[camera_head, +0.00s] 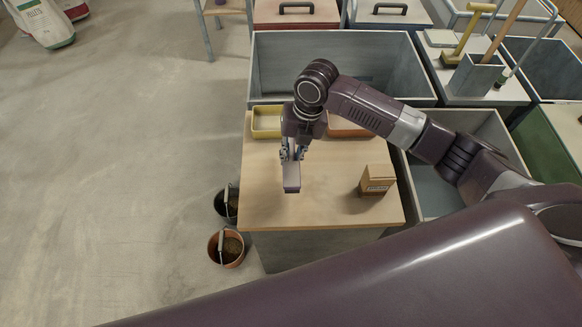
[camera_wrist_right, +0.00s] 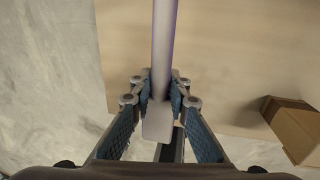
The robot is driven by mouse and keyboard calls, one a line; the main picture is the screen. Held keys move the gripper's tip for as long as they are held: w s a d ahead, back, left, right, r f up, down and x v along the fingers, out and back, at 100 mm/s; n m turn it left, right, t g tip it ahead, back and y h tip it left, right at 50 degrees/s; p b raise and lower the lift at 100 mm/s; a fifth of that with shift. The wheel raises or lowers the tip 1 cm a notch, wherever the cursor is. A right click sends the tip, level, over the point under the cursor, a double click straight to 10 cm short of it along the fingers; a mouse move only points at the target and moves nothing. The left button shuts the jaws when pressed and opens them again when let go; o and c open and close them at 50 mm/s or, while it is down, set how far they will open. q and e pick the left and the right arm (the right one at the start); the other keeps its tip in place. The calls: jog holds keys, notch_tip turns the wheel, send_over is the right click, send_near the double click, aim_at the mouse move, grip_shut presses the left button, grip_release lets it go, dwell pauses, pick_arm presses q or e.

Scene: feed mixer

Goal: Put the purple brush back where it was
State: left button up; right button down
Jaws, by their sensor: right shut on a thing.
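My right gripper (camera_head: 291,153) is over the wooden worktop and points down. It is shut on the purple brush (camera_head: 291,178), a slim, pale purple-grey piece in this view. In the right wrist view my right gripper (camera_wrist_right: 158,95) pinches the brush (camera_wrist_right: 163,45) between its two blue-padded fingers. The brush's long purple-edged part runs up out of the top of that view, and a pale, rounded end sits between the fingers. I cannot tell whether the brush touches the worktop. Its bristles do not show clearly. My left gripper is not in view.
On the wooden worktop (camera_head: 262,205) stand a cardboard box (camera_head: 377,180), a yellow tray (camera_head: 265,122) and an orange tray (camera_head: 345,131), partly behind my arm. Two buckets (camera_head: 227,248) stand on the floor at left. A grey tool holder (camera_head: 476,74) is at upper right.

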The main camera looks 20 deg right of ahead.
jog(key=shift+f, duration=3.35)
jog(key=c, duration=1.8)
grip_release()
jog(key=shift+c, duration=0.2)
notch_tip(320, 180, up, 12)
jog(key=d, duration=0.2)
jog(key=shift+s+b, duration=0.3)
jog(key=shift+b, duration=0.05)
